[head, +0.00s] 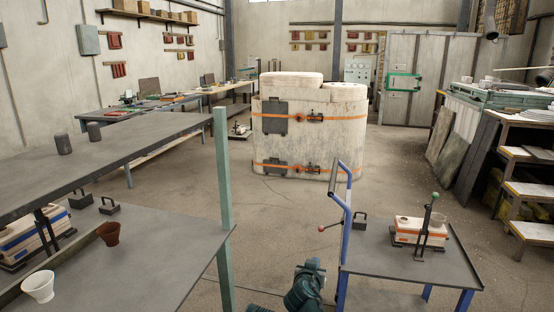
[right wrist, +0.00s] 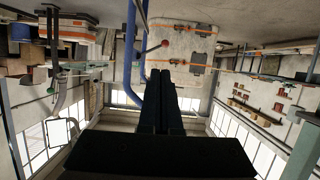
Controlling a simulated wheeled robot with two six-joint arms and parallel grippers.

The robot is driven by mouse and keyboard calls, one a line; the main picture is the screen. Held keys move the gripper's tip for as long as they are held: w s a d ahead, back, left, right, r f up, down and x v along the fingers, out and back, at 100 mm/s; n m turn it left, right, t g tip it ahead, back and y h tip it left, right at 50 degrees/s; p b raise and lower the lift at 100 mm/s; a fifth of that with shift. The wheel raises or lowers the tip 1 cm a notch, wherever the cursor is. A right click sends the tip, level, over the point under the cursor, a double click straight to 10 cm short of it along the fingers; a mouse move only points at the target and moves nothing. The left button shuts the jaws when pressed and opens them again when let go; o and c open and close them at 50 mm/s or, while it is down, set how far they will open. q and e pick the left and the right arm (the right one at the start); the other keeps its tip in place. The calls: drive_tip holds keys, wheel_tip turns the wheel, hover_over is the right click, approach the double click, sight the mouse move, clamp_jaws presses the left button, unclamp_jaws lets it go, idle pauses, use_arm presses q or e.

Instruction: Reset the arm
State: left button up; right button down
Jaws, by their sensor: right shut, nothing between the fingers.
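My right gripper (head: 312,266) shows at the bottom centre of the head view, just left of the blue cart frame and apart from the small cart table. In the right wrist view its dark fingers (right wrist: 157,74) are together with nothing between them. That view is upside down, with the windows at the bottom. My left gripper is in neither view. My right arm comes up from the bottom edge in the head view; most of it is out of frame.
The blue-framed cart (head: 347,215) carries a mould with an orange band (head: 408,238) and a clamp with a green knob. A white cup (head: 38,286) and a brown cup (head: 109,234) stand on the left shelf. A large furnace (head: 345,140) stands behind. The floor between is clear.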

drive_tip(key=s+a+r+n+g+y+p, duration=0.1)
drive_tip(key=s+r+n+g+p, duration=0.1)
drive_tip(key=s+p, duration=0.5)
drive_tip(key=s+a+r+n+g+y+p, duration=0.1)
drive_tip(key=s+a+r+n+g+p, duration=0.1)
drive_tip(key=s+g+p, duration=0.5)
drive_tip(key=s+a+r+n+g+p, duration=0.2)
drive_tip(key=s+r+g+p, duration=0.2)
drive_tip(key=s+p, duration=0.4)
drive_tip(key=s, duration=0.5)
drive_tip(key=shift+a+r+n+g+y, duration=0.25)
drive_tip(key=shift+r+n+g+y, duration=0.05)
drive_tip(key=shift+n+y, duration=0.1)
